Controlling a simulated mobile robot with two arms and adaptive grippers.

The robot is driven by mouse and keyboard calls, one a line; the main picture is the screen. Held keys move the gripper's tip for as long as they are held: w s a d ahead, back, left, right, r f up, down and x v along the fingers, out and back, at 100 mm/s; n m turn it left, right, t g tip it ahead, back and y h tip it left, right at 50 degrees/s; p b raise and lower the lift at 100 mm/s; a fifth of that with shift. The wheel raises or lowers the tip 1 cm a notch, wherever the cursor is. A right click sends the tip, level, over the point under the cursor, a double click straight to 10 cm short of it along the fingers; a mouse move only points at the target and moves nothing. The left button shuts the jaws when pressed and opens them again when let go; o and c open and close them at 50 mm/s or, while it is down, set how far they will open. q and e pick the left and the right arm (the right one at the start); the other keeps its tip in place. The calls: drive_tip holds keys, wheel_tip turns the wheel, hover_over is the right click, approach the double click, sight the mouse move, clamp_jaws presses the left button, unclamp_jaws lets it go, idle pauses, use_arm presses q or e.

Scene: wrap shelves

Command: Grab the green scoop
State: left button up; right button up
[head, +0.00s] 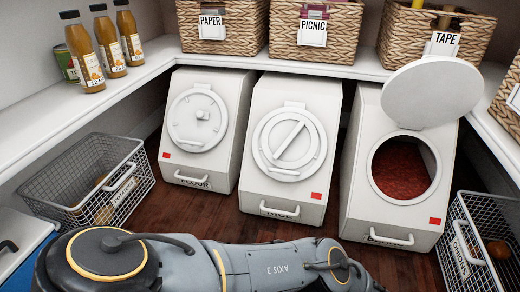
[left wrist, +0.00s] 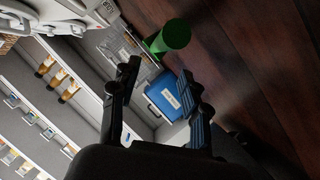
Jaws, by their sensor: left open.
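The green scoop (left wrist: 172,36) shows in the left wrist view, beyond my fingertips and near the top centre. Its round green body stands out against the dark wooden floor; I cannot tell what supports it. My left gripper (left wrist: 159,70) is open, its two dark fingers apart with nothing between them. The scoop is ahead of the fingers and apart from them. In the head view no green scoop shows, and my arm crosses the bottom with its gripper out of sight. My right gripper is in neither view.
The flour bin (head: 205,125) and rice bin (head: 290,150) are closed. A third bin (head: 367,190) has its lid (head: 432,92) raised over reddish contents. Wire baskets stand at left (head: 55,188) and right (head: 458,240). A blue container (left wrist: 170,96) lies behind the fingers. Dark floor is clear at right.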

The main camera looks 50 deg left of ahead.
use_arm(q)
drive_tip(key=x, duration=0.5)
drive_tip(key=shift+s+a+f, duration=0.1)
drive_tip(key=shift+a+f, duration=0.05)
drive_tip(key=shift+a, duration=0.05)
drive_tip(key=b+x, duration=0.2)
drive_tip(key=x, duration=0.2)
drive_tip(key=shift+a, duration=0.2)
drive_tip(key=shift+a+b, duration=0.35)
drive_tip(key=shift+a, duration=0.1)
clamp_jaws()
